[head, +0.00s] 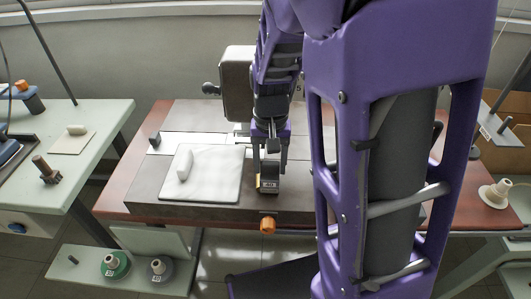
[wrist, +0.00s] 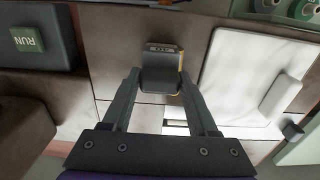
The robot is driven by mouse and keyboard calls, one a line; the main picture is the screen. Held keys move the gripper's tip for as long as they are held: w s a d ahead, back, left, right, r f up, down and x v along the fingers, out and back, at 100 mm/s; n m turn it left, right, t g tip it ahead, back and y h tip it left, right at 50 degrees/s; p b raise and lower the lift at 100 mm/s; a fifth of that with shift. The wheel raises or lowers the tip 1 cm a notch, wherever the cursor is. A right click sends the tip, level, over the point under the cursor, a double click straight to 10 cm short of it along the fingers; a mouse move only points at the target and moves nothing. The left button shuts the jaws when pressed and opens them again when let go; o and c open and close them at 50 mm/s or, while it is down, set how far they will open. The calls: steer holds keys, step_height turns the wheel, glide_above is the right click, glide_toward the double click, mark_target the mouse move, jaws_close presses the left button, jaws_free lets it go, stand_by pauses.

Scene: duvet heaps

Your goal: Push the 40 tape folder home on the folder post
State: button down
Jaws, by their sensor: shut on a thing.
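The tape folder (head: 269,185) is a small dark block with a pale label, apparently marked 40, and a yellowish edge. It is at the front of the sewing table, right of the white pad. My gripper (head: 268,172) reaches down on it from above, fingers shut on its sides. In the wrist view the folder (wrist: 161,72) sits between the two fingertips (wrist: 158,80), its label facing away from the wrist. The folder post is not distinguishable; the folder and fingers may hide it. I cannot tell how far down the folder sits.
A white pad (head: 220,185) with a roll lies left of the folder. An orange knob (head: 267,225) is at the table's front edge. The sewing machine head (head: 238,85) stands behind. A RUN button block (wrist: 38,40) shows in the wrist view. Thread spools (head: 115,265) sit on a low shelf.

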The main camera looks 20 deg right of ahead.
steer(key=shift+c, duration=0.5)
jaws_free()
step_height(320, 180, up, 17)
steer(key=p, duration=0.3)
steer(key=shift+r+p, duration=0.2)
steer(key=shift+p, duration=0.2)
